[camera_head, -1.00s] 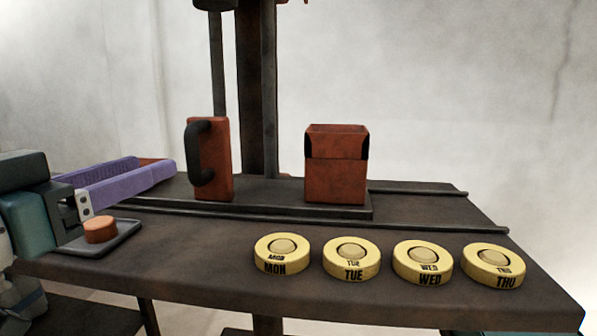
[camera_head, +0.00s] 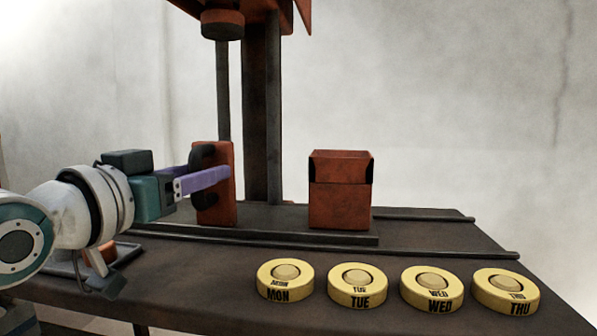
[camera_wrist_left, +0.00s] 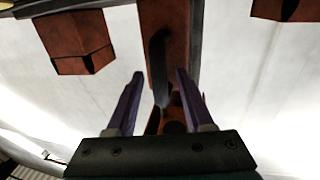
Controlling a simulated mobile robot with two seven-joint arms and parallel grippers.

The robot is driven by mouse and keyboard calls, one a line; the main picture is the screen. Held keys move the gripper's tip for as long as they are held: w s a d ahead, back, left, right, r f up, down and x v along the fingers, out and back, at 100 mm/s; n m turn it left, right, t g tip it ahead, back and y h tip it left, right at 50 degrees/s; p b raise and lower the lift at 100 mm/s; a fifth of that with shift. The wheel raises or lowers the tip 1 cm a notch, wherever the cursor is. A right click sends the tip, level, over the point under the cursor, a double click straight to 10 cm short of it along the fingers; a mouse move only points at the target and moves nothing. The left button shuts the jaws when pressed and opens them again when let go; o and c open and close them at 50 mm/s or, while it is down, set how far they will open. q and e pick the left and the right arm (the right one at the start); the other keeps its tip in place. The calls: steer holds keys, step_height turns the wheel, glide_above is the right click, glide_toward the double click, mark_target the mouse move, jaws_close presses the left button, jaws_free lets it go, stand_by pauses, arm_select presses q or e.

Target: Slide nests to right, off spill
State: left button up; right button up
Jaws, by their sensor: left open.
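A dark sliding plate (camera_head: 280,231) sits on the rails and carries a red upright block (camera_head: 222,208) with a black handle (camera_head: 200,158), and a red open-topped box (camera_head: 340,200) to its right. My left gripper (camera_head: 212,171) is at the handle, its purple fingers open. In the left wrist view, the gripper (camera_wrist_left: 160,75) has a finger on each side of the handle (camera_wrist_left: 158,60), with gaps visible. The red box shows there too (camera_wrist_left: 82,45). No spill can be made out. My right gripper is not in view.
Several yellow discs stand along the front edge, including MON (camera_head: 285,281) and THU (camera_head: 505,291). A red press head (camera_head: 222,23) hangs above the plate. The rails (camera_head: 440,251) run on, clear, right of the box.

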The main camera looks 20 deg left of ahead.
arm_select(q)
jaws_close()
stand_by(1.3)
